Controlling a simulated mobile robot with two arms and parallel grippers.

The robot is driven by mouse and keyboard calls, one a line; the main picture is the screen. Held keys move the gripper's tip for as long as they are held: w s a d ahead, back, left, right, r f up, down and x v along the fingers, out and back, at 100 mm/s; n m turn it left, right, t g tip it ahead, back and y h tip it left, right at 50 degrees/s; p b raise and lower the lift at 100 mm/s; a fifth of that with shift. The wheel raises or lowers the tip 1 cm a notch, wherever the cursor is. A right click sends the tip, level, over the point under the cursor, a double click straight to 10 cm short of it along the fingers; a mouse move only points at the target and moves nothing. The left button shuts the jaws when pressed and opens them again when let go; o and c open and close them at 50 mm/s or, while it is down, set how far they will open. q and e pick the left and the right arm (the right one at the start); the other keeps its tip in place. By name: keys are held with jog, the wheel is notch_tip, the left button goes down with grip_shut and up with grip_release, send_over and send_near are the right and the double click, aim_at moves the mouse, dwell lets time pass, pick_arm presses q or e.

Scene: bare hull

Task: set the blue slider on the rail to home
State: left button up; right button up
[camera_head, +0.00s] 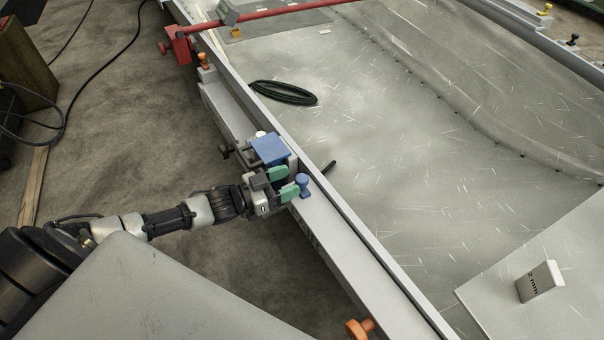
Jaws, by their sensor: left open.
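The blue slider, a flat blue-topped block (269,149), sits on the long grey rail (345,245) along the near edge of the hull panel. A small blue knob (302,183) stands on the rail a little nearer to me; I cannot tell whether it belongs to the slider. My left gripper (284,183) reaches in from the left, with green fingertips apart. The fingertips are just beside the blue knob, on its left, and just in front of the blue block. Nothing shows between them. Contact with the knob cannot be told. My right gripper is not in view.
An orange knob (203,60) is at the rail's far end and another orange knob (360,328) at the near end. A red clamp (180,46) grips the far edge.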

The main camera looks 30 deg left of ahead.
pick_arm(q)
jog(key=v, duration=0.5)
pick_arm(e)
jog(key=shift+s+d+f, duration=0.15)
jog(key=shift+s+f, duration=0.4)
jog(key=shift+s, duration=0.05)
